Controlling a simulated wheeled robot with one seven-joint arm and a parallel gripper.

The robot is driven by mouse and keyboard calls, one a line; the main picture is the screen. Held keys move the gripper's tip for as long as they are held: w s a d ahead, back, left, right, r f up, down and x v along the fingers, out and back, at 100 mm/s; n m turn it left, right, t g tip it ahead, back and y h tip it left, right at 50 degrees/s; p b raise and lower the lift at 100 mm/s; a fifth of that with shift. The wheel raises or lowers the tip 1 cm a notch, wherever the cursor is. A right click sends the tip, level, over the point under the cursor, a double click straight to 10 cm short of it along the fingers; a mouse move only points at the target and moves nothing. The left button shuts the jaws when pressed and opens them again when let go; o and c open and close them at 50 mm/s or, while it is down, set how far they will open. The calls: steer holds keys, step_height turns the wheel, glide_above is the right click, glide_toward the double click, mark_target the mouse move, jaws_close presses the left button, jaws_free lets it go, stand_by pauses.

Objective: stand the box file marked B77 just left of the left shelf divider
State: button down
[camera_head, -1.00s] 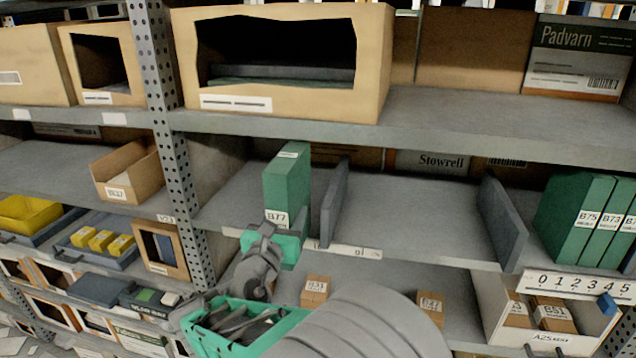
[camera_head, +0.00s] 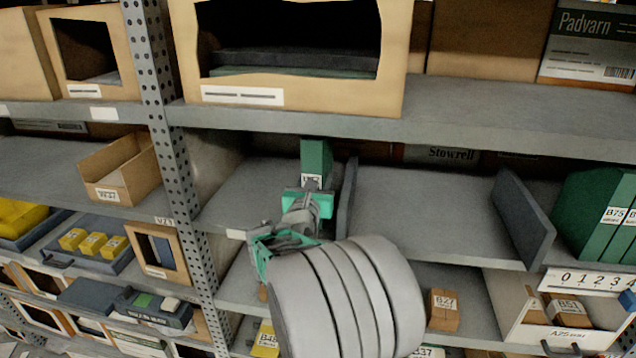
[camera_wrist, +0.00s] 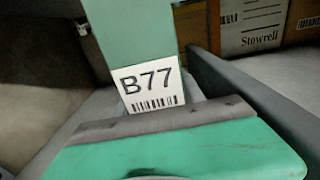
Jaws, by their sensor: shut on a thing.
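The green box file B77 (camera_head: 316,158) stands upright on the middle shelf, a little left of the left shelf divider (camera_head: 347,197), a grey upright plate. My gripper (camera_head: 308,197) is shut on the file's front end and hides its lower part in the head view. In the wrist view the label of file B77 (camera_wrist: 130,35) faces me above the green pad of my gripper (camera_wrist: 180,148). The left divider (camera_wrist: 222,84) runs just right of the file there. Whether the file's base touches the shelf is hidden.
The bay between the left divider and the right divider (camera_head: 522,220) is empty. More green box files (camera_head: 590,215) stand at the far right. A perforated post (camera_head: 165,150) bounds the bay on the left. The upper shelf (camera_head: 480,115) hangs above the file.

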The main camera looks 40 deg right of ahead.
steer(key=shift+s+a+f, duration=0.1)
steer(key=shift+s, duration=0.2)
steer(key=c, duration=0.9)
jaws_free()
steer(key=shift+s+a, duration=0.1)
steer(key=shift+s, duration=0.1)
steer(key=shift+c, duration=0.2)
steer(key=shift+o, duration=1.1)
steer(key=shift+w, duration=0.1)
